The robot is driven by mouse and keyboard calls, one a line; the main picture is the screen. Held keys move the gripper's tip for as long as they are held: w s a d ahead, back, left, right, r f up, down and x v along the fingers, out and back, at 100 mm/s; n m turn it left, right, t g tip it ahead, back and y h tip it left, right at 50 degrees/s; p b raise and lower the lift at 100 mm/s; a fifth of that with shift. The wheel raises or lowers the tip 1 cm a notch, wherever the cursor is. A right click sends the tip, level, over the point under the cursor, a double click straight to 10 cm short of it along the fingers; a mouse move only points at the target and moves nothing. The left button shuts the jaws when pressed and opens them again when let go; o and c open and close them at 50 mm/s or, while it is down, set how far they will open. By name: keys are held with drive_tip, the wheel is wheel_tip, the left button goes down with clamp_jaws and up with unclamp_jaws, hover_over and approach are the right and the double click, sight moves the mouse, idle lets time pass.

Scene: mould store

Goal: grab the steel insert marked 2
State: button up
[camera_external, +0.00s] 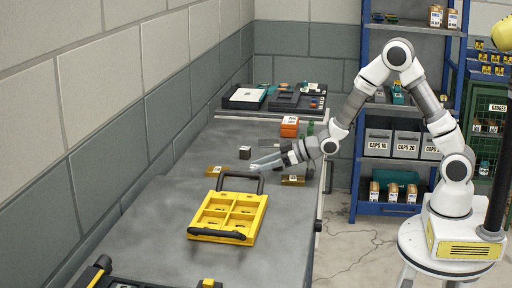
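My gripper (254,166) reaches left over the grey bench (165,220), just behind the yellow tray's black handle. Its two pale fingers look parted, with nothing seen between them. A small dark block (245,153) with a pale top stands just beyond the fingertips, apart from them. A flat grey piece (268,142) lies farther back. Brass-coloured blocks lie left of the gripper (214,170) and below my wrist (293,181). The marks are too small to read, so I cannot tell which piece is the steel insert marked 2.
The yellow compartment tray (205,224) with black handles lies in front of the gripper. Orange blocks (289,127) and green pieces stand behind my wrist. Black trays (285,101) fill the far end. A black-and-yellow item (100,272) is at the near edge. The bench's left side is clear.

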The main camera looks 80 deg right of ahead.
clamp_jaws()
drive_tip(key=shift+r, duration=0.1)
